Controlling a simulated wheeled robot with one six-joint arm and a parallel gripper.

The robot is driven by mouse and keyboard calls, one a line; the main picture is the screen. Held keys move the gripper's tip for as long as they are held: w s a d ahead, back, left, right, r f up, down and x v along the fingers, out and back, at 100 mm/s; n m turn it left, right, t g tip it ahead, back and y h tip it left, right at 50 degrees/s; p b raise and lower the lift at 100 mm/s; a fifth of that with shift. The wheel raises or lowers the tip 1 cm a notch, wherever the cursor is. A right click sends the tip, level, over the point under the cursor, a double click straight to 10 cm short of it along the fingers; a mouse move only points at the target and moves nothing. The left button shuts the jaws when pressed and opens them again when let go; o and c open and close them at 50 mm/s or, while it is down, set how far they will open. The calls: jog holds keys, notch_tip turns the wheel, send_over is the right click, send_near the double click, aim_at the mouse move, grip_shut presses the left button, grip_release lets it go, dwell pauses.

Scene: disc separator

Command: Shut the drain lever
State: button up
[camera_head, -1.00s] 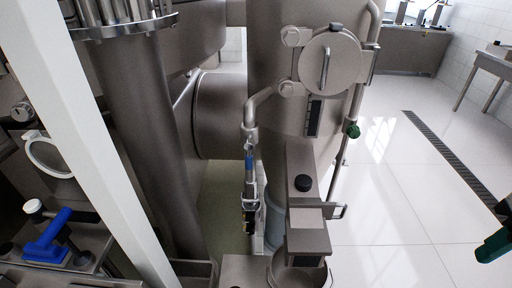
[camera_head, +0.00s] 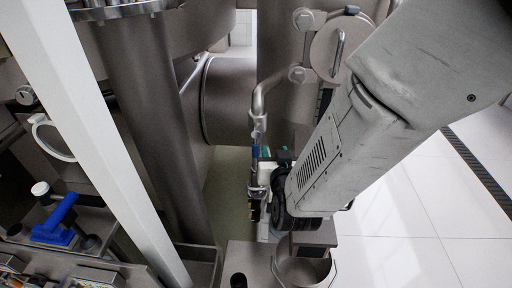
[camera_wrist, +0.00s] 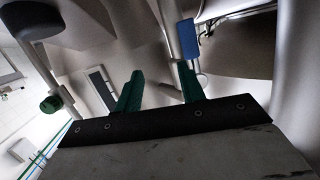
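The drain lever appears to be the small blue-sleeved handle (camera_head: 256,150) on the thin vertical pipe in the middle of the head view. In the wrist view its blue sleeve (camera_wrist: 187,40) shows just beyond the tip of the right-hand finger, outside the gap between the fingers. My gripper (camera_wrist: 158,78) has two green fingers standing apart, with nothing held between them. In the head view my arm reaches in from the upper right, and the gripper is mostly hidden behind my wrist, close to the pipe. I cannot tell whether a finger touches the handle.
A large steel vessel (camera_head: 228,100) and pipework stand behind the handle. A green knob (camera_wrist: 50,104) and a dark round knob (camera_wrist: 32,18) are at left in the wrist view. Another blue lever (camera_head: 54,222) sits on the left bench. White floor (camera_head: 400,215) is open at right.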

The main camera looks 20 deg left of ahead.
aim_at(256, 150)
jog(key=s+a+f+n+t+y, duration=0.1)
jog(key=s+a+f+t, duration=0.1)
jog(key=s+a, duration=0.15)
jog(key=x, duration=0.7)
grip_shut()
